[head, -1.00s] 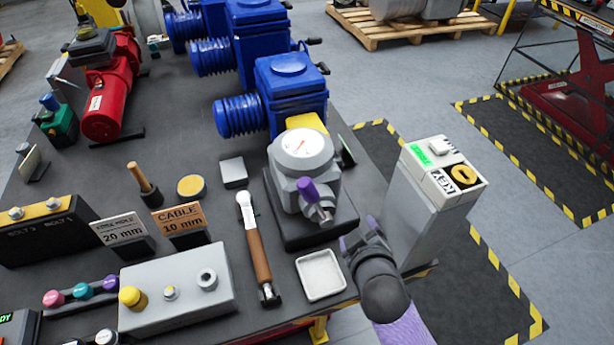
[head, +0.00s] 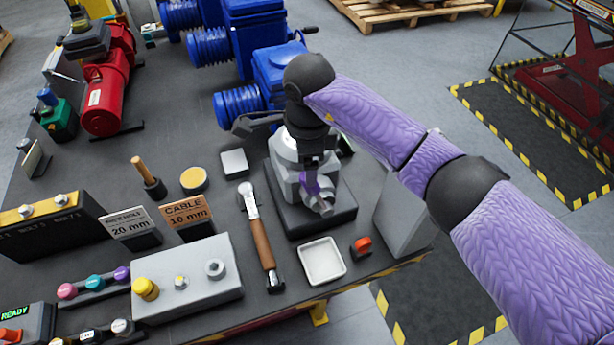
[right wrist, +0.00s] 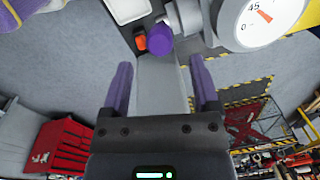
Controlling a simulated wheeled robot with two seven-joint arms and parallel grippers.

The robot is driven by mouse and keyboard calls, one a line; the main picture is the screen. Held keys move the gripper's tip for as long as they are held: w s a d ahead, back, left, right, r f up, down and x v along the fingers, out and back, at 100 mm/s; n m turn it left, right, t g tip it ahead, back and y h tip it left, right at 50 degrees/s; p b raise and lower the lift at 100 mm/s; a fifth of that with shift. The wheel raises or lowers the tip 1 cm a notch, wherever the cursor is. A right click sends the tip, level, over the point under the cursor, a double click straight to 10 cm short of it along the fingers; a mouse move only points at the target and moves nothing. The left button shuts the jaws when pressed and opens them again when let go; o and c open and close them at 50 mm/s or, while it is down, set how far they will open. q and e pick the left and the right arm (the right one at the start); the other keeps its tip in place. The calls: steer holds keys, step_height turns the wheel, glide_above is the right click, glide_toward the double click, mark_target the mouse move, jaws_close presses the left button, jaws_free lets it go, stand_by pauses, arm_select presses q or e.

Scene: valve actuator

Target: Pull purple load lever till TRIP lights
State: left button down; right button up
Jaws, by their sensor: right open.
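The grey valve unit (head: 335,205) stands on a dark base near the table's right edge. Its purple load lever (head: 310,184) shows on its front. In the right wrist view the lever's purple knob (right wrist: 155,40) lies ahead of and roughly between the fingertips, with no visible contact. My right gripper (right wrist: 160,62) is open and empty, with purple fingers apart. In the head view my right arm comes over from the right and its wrist hides the dial. The dial (right wrist: 262,20) shows in the right wrist view. No lit TRIP sign is visible. My left gripper is not in view.
A white tray (head: 322,260), a brown-handled tool (head: 262,243) and a red-orange button (head: 361,245) lie in front of the unit. A grey pedestal (head: 400,220) stands to the right, partly behind my arm. Blue actuators (head: 240,103) stand behind. A display at lower left reads READY (head: 18,318).

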mark_target(316, 195)
steer(key=f, duration=0.6)
steer(key=shift+w, duration=0.2)
jaws_close()
stand_by(1.0)
